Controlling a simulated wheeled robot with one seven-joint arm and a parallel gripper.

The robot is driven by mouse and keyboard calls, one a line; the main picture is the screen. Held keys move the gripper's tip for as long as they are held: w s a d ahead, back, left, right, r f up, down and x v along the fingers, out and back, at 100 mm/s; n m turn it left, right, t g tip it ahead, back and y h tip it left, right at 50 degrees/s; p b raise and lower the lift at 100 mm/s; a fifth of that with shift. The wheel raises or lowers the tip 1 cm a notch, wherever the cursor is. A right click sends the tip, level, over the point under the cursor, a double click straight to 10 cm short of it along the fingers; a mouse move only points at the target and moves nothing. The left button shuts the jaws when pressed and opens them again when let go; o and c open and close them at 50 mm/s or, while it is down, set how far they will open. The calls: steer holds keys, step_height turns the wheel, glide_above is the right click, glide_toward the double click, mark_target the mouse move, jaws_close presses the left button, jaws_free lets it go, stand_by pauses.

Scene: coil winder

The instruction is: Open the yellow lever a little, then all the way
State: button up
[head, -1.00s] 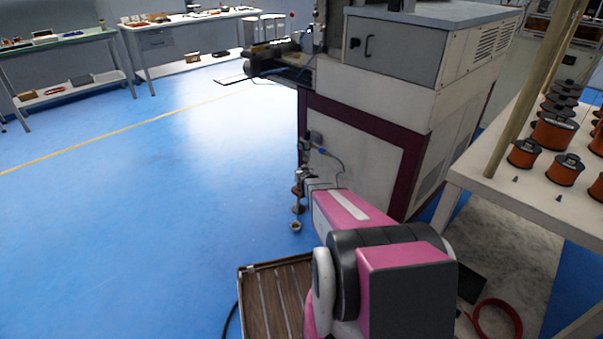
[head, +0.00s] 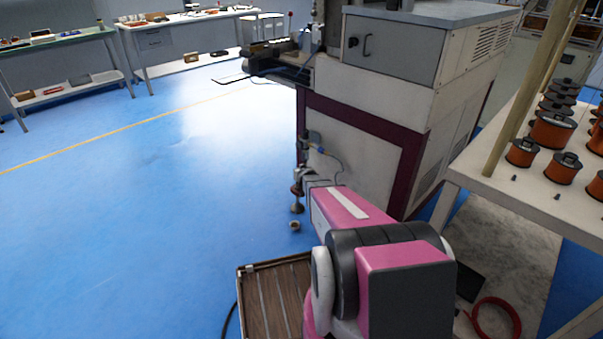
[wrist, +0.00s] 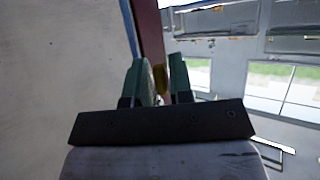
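The yellow lever (wrist: 160,80) shows in the wrist view as a small yellow piece between the two green fingers of my gripper (wrist: 159,66). The fingers stand apart on either side of it, and a gap shows between their tips. I cannot see clear contact with the lever. My gripper's fingers are too small and covered to make out there.
The white machine (head: 370,150) with a maroon frame stands ahead. A bench (head: 480,185) with orange spools is at the right. A wooden slatted platform (head: 262,300) lies at the bottom, near a red hose (head: 490,302). The blue floor at left is clear.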

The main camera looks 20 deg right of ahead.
stand_by(0.4)
steer(key=shift+w+f+m+t, duration=0.1)
steer(key=shift+w+m+t, duration=0.25)
steer(key=shift+t, duration=0.35)
steer(key=s+a+r+g, duration=0.2)
steer(key=s+r+g, duration=0.1)
steer(key=s, duration=0.6)
steer(key=s+a+r+m+g, duration=0.1)
steer(key=s+r+g, duration=0.3)
steer(key=s, duration=0.6)
steer(key=s+a+r+m+g, duration=0.1)
steer(key=s+a+r+g, duration=0.1)
steer(key=s+r, duration=0.3)
steer(key=shift+s+a+g+y, duration=0.4)
steer(key=shift+s+g, duration=0.3)
steer(key=shift+s, duration=1.65)
steer(key=shift+r, duration=0.1)
